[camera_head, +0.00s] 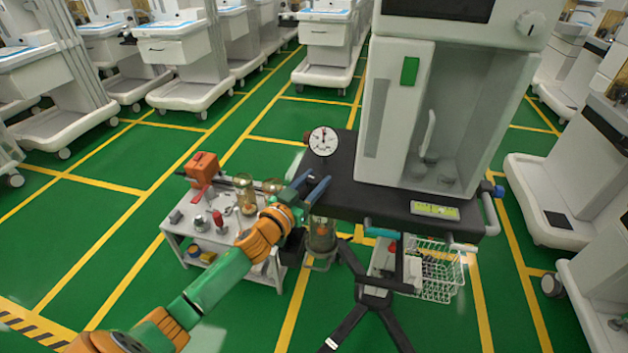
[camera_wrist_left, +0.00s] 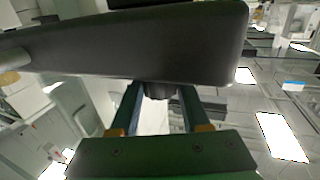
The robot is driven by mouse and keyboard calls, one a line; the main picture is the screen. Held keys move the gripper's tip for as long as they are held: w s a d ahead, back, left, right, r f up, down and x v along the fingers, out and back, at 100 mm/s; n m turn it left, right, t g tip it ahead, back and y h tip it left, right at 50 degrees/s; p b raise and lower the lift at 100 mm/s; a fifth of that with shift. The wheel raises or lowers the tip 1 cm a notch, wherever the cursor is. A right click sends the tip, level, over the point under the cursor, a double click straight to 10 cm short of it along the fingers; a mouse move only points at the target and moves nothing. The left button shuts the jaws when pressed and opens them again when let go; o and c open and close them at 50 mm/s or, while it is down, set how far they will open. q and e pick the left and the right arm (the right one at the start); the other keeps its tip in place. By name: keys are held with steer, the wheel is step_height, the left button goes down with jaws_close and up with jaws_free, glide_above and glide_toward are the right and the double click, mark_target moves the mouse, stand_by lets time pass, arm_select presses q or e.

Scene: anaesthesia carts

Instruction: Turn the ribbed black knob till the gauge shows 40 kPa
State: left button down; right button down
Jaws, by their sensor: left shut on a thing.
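A round white gauge (camera_head: 323,141) stands at the left edge of the cart's black worktop (camera_head: 338,178). Its dark needle points roughly upward; the scale is too small to read. My left gripper (camera_head: 312,187) is at the front left corner of the worktop, below the gauge. In the left wrist view the fingers of my left gripper (camera_wrist_left: 159,95) close on the ribbed black knob (camera_wrist_left: 160,91), a small dark piece just under the dark slab. The knob is hidden in the head view. My right gripper is not in view.
A grey side trolley (camera_head: 183,228) with jars, tools and an orange device (camera_head: 203,169) stands left, under my left arm. A glass canister (camera_head: 321,234) hangs below the worktop. A white wire basket (camera_head: 437,273) hangs at the front. Green floor is open at lower left.

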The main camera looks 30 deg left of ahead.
mark_target(310, 186)
arm_select(q)
steer(key=shift+c, duration=1.9)
jaws_free()
steer(key=s, duration=0.7)
steer(key=shift+a, duration=0.2)
